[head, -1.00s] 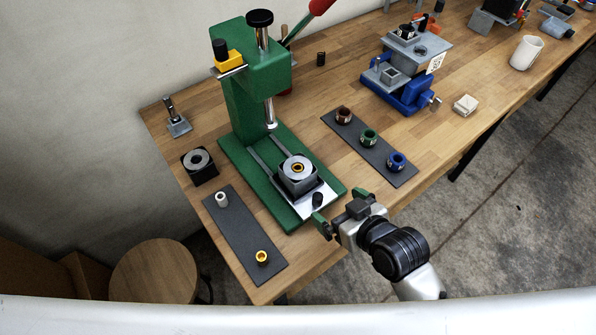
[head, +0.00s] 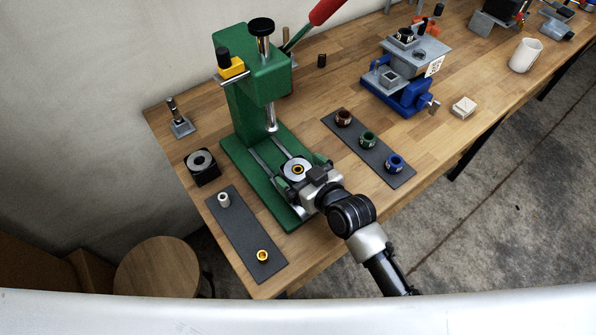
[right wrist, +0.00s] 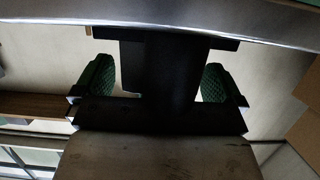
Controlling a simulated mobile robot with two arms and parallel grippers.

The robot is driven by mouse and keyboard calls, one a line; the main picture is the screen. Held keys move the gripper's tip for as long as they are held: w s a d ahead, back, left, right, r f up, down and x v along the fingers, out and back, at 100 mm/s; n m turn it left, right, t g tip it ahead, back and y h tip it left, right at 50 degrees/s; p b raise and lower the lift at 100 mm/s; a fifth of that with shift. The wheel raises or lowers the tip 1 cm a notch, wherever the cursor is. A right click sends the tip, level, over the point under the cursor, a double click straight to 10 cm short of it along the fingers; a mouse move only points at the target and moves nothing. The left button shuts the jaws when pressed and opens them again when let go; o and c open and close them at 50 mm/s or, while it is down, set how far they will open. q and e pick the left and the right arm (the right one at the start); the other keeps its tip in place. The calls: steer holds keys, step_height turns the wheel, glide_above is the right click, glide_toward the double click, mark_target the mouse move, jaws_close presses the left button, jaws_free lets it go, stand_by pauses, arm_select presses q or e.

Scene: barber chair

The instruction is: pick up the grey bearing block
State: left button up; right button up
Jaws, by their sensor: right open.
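The grey bearing block (head: 296,167) sits on the bed of the green press (head: 254,95), under the ram. My right gripper (head: 300,173) is at the block from the front right, one finger on each side. In the right wrist view, the green finger pads (right wrist: 158,84) stand apart, with a dark shape between them and bright gaps beside it. The gripper hides the block's front and the lower slide. My left gripper is not in view.
A dark mat (head: 243,236) with a white and a gold bushing lies at left; a black block with a grey ring (head: 201,166) stands behind it. Another mat (head: 380,166) holds brown, green and blue bushings at right.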

steer(key=shift+x, duration=0.8)
steer(key=c, duration=1.6)
steer(key=shift+r, duration=0.15)
steer(key=shift+r, duration=0.1)
